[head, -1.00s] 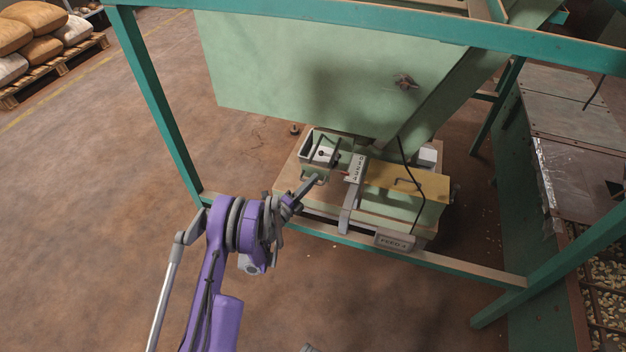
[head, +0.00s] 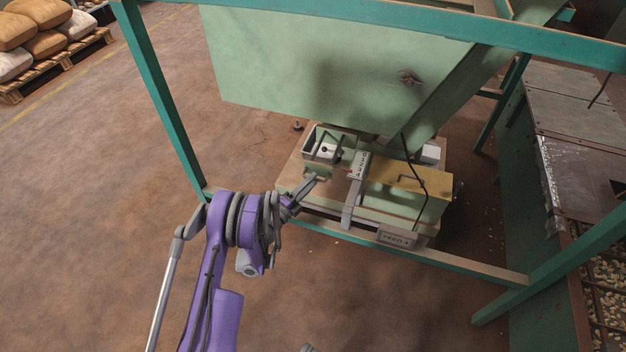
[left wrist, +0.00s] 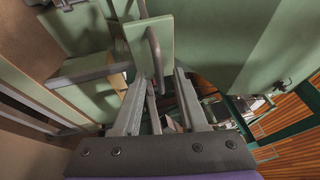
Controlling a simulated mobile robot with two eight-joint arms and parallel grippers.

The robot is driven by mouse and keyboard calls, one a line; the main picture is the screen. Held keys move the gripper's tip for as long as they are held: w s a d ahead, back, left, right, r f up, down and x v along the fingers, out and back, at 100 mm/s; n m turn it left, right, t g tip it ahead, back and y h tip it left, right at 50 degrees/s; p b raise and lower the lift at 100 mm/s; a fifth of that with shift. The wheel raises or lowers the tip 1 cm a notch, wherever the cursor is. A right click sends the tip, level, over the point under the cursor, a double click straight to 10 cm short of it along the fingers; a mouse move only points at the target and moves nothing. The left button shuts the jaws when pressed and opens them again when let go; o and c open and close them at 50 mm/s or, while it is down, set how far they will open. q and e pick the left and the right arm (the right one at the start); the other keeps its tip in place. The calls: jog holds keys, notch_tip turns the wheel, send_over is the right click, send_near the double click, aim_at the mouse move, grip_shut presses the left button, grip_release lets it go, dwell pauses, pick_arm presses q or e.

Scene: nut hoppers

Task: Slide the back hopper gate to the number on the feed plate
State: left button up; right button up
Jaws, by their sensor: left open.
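The back hopper (head: 330,60) is a large pale green bin in the head view. Under it sits a gate unit with a small open green box (head: 330,143) and a grey pull handle (head: 318,173) at its front. A white number scale (head: 357,166) with a small red mark stands beside it; its numbers are too small to read. The feed plate (head: 396,239) seems to read FEED 4. My left gripper (head: 313,181) is open at the handle. In the left wrist view the handle bar (left wrist: 155,58) shows between the fingertips (left wrist: 160,78), with no clear grip.
A yellow-topped green box (head: 410,190) with a black cable stands right of the scale.

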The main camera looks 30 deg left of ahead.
pick_arm(q)
jog(key=v, duration=0.6)
jog(key=shift+w+r, duration=0.1)
jog(key=shift+r, duration=0.05)
